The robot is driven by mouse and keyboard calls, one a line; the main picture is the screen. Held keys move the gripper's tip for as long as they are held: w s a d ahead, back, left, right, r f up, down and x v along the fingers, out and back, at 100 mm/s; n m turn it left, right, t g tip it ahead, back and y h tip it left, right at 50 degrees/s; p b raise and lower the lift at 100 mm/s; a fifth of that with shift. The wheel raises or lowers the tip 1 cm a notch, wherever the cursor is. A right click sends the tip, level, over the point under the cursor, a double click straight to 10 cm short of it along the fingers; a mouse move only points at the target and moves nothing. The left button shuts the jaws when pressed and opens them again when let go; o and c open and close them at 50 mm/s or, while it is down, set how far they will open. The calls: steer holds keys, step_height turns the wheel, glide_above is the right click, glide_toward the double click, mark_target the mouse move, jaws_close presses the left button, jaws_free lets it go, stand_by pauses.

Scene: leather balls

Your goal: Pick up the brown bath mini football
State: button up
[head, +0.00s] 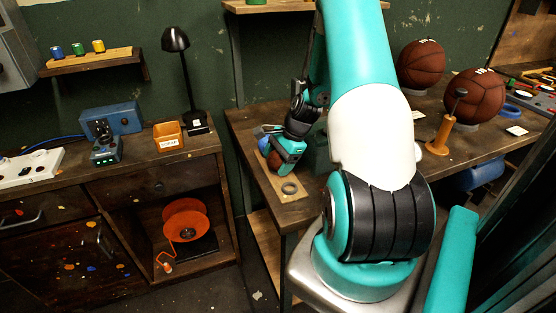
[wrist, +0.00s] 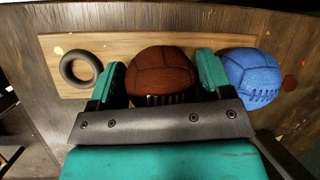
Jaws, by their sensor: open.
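The brown mini football (wrist: 163,72) lies on a light wooden board (wrist: 110,45) on the workbench, its stitching facing my gripper in the wrist view. My gripper (wrist: 160,85) is open, with one teal finger on each side of the brown ball. Whether the fingers touch it I cannot tell. A blue ball (wrist: 251,77) sits just right of the right finger, very close to it. In the head view my gripper (head: 284,158) is down at the bench's left end, and the brown ball (head: 273,160) shows only in part behind it.
A dark ring (wrist: 80,68) lies on the board left of the gripper. A cabinet with an orange bin (head: 168,136) and lamp stands at left.

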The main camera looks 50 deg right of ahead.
steer(key=c, duration=0.6)
steer(key=shift+r, duration=0.15)
